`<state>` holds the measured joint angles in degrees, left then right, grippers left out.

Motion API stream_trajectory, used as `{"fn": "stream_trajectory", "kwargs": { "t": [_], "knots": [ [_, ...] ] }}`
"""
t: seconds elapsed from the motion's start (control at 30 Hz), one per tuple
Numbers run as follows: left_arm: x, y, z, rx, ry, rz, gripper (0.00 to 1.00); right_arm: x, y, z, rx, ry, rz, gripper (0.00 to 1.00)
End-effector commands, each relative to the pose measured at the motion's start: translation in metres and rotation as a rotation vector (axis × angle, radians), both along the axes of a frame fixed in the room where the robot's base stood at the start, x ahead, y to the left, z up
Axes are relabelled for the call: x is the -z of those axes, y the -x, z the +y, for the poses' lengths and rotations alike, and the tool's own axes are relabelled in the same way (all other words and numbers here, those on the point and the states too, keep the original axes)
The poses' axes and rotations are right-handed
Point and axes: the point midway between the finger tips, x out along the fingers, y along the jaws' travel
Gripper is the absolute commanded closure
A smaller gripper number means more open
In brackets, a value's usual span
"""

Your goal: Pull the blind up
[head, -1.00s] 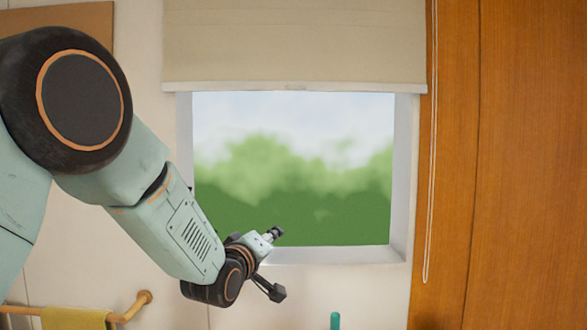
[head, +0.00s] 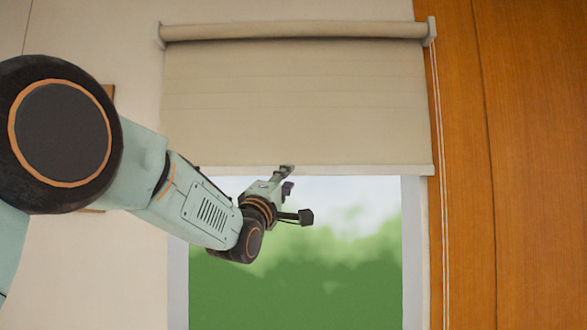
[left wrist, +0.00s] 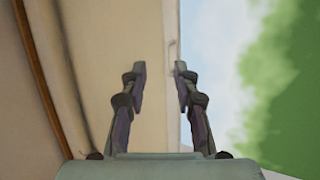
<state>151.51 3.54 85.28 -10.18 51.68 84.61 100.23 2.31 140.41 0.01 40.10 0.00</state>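The beige roller blind (head: 295,105) hangs over the upper part of the window, its pale bottom bar (head: 370,170) level. My left gripper (head: 288,179) is at the middle of this bar, with one fingertip overlapping it in the head view. In the left wrist view the two fingers (left wrist: 161,70) are apart, with nothing clearly held between them. There the blind (left wrist: 115,50) fills the left and middle, and its lower edge runs up just beyond the fingers. I cannot tell whether they touch it. My right gripper is not in view.
A white looped cord (head: 440,200) hangs beside the wooden panel (head: 535,170) on the right. The roller (head: 290,31) is at the top. The window (head: 330,270) below the blind shows sky and greenery. A brown board on the wall is partly behind my left arm.

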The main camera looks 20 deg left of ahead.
Motion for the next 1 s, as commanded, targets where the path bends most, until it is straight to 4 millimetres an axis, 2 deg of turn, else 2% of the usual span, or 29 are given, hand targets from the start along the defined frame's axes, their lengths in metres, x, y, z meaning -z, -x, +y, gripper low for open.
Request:
{"fn": "stream_trajectory", "kwargs": {
  "t": [0.03,0.3,0.73,1.0],
  "knots": [
    [-0.005,-0.007,-0.001,0.0,0.0,0.001,0.7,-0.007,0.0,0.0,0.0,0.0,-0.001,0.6],
    [-0.017,-0.032,-0.005,0.0,0.0,0.002,0.7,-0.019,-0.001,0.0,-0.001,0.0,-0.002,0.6],
    [-0.018,-0.04,-0.005,0.0,0.0,0.003,0.7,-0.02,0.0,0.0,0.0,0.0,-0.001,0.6],
    [-0.017,-0.04,-0.005,-0.001,0.0,0.003,0.93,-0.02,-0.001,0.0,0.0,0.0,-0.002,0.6]
  ]
}}
